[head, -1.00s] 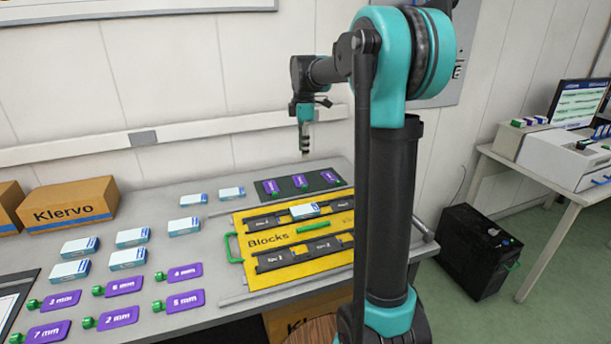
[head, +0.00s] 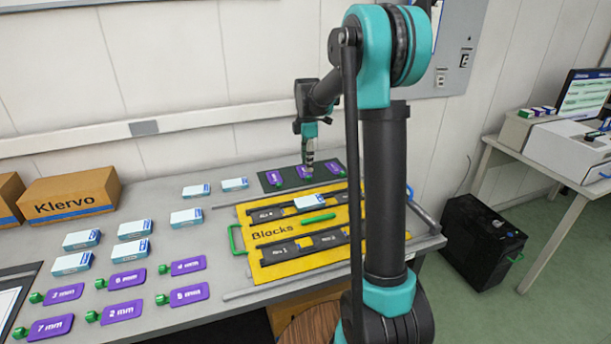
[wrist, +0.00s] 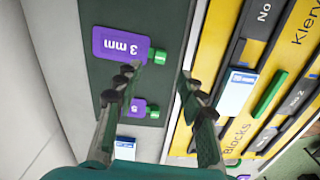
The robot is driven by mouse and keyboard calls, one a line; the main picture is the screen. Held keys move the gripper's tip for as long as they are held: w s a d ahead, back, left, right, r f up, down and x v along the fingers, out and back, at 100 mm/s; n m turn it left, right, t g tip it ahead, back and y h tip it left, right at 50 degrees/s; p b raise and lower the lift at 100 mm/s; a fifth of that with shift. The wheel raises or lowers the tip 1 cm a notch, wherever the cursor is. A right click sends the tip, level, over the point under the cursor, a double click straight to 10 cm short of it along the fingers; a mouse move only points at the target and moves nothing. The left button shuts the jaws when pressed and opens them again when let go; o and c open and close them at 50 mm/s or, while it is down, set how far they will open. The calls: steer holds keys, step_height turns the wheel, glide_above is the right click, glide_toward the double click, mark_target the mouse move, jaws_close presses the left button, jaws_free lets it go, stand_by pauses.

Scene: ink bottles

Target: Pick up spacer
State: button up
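Purple spacers with green knobs lie on the dark mat (head: 289,177) at the back of the table. One marked 3 mm (wrist: 120,45) shows whole in the wrist view, its green knob near the fingers. A second spacer (wrist: 136,108) there is partly hidden by a finger. My gripper (head: 308,168) is over the mat in the head view, by the middle spacer (head: 303,173). The wrist view shows my gripper (wrist: 157,80) open, its fingers wide apart with nothing held between them. More spacers, such as the 2 mm one (head: 122,312), lie at the front left.
A yellow Blocks board (head: 262,217) with dark rails and a green handle lies in front of the mat. A white-blue box (head: 309,201) sits on it. Several similar boxes (head: 135,228) and a Klervo carton (head: 70,196) stand to the left.

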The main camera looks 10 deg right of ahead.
mark_target(308, 177)
steer(key=shift+d+f, duration=0.15)
steer(key=shift+f, duration=1.25)
steer(key=shift+d+f, duration=0.1)
steer(key=shift+f, duration=1.25)
steer(key=shift+w, duration=0.1)
jaws_close()
